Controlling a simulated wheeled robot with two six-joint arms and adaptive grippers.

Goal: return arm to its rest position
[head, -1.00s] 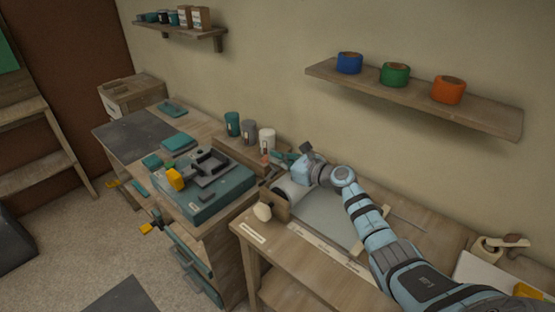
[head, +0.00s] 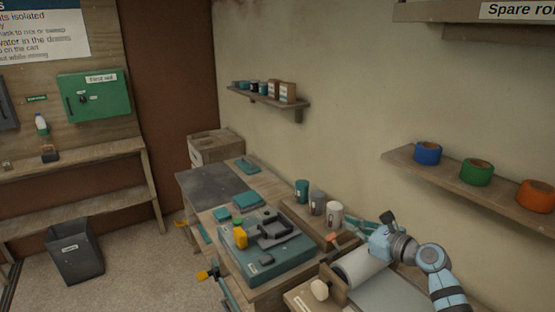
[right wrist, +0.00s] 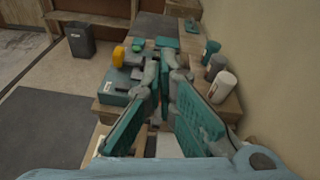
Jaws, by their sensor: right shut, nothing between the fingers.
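My right arm (head: 434,260) comes in from the lower right, pale blue, and reaches over the bench with the paper roll. Its gripper (head: 356,226) has teal fingers and is shut with nothing held, above the far side of the roll (head: 362,268). In the right wrist view the teal fingers (right wrist: 164,75) point toward the cups and the teal case. My left gripper and arm are not in view.
A teal case (head: 265,262) with a grey tool on it lies left of the gripper. Cups, including a white one (head: 334,215), stand close behind it. A wall shelf (head: 400,163) with coloured tape rolls is at right. Open floor (head: 150,265) lies at left, with a dark bin (head: 75,252).

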